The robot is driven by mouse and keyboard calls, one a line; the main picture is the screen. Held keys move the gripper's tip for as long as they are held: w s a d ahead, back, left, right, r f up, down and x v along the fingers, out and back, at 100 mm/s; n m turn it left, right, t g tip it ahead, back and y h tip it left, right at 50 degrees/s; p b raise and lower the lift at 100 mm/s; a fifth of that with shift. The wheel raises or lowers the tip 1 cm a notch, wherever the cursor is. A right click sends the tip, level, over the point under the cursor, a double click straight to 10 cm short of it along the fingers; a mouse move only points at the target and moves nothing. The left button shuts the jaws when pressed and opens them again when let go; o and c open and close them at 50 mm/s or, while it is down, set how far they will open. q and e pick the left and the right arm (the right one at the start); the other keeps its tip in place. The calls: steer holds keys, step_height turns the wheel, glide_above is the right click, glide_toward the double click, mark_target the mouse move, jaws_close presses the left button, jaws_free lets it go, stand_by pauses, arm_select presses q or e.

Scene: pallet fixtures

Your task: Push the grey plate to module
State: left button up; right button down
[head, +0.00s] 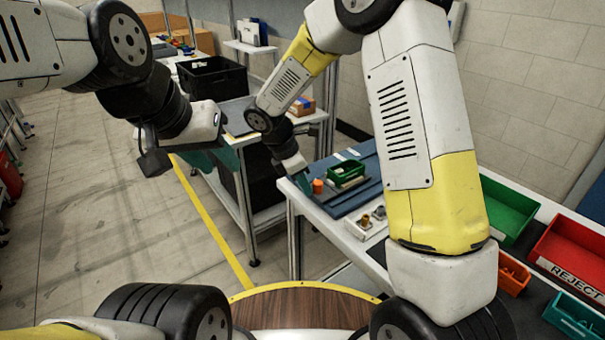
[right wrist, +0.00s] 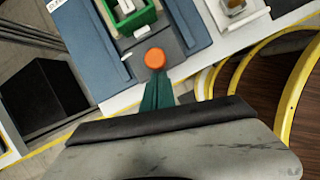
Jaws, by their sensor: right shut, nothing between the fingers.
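The grey plate (right wrist: 177,48) lies in a channel between blue raised strips on the blue fixture (head: 370,165) in the right wrist view. An orange knob (right wrist: 155,58) stands at its near end and a green bin (right wrist: 130,15) with pale contents sits behind the knob. The knob (head: 318,186) and bin (head: 346,172) also show in the head view. My right gripper (right wrist: 158,92) has its teal fingers shut and empty, their tips just short of the knob; contact cannot be told. My left gripper (head: 152,160) hangs over the floor at the left, its jaws unclear. No label marks the module.
Small parts in a pale holder (head: 372,222) sit at the table's near edge. Green (head: 508,208) and red REJECT (head: 570,255) bins stand at right. A second table with a black crate (head: 212,78) stands behind.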

mark_target(353, 161)
steer(key=shift+d, duration=0.1)
steer(key=w+d, duration=0.4)
steer(key=d, duration=0.1)
steer(key=w+d, duration=0.4)
steer(key=d, duration=0.2)
steer(key=w+d, duration=0.4)
steer(key=d, duration=0.2)
steer(key=shift+w+d, duration=0.25)
steer(key=shift+w, duration=0.1)
steer(key=shift+w+d, duration=0.3)
steer(key=shift+d, duration=0.1)
steer(key=shift+d+r, duration=0.1)
steer(key=shift+s+a, duration=0.1)
steer(key=shift+a, duration=0.3)
steer(key=a, duration=0.1)
steer(key=s+a, duration=0.1)
steer(key=a, duration=0.1)
steer(key=shift+s+a, duration=0.1)
steer(key=v, duration=1)
steer(key=shift+a, duration=0.35)
steer(key=shift+s, duration=0.1)
